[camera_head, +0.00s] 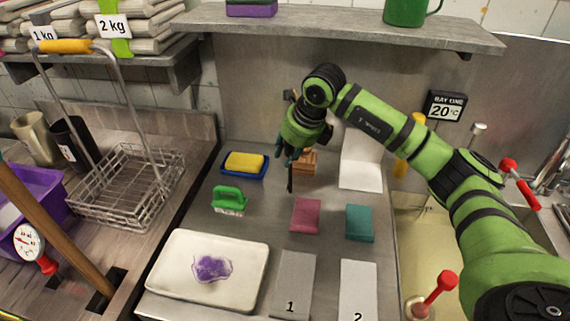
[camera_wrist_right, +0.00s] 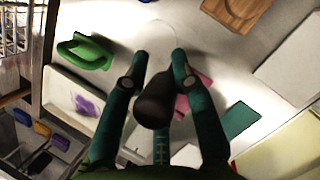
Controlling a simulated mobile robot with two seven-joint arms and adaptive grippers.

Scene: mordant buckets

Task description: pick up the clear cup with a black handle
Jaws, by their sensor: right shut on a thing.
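My right gripper (camera_head: 287,158) is above the steel counter, in front of the wooden block. In the right wrist view, its two teal fingers (camera_wrist_right: 160,62) are closed around the black handle (camera_wrist_right: 155,102) of the clear cup. A faint round outline of the clear cup (camera_wrist_right: 158,30) shows just beyond the fingertips. In the head view, the cup cannot be made out clearly against the gripper and counter. My left gripper is not in view.
A shelf (camera_head: 340,30) overhangs behind. A wire basket (camera_head: 120,200) stands left.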

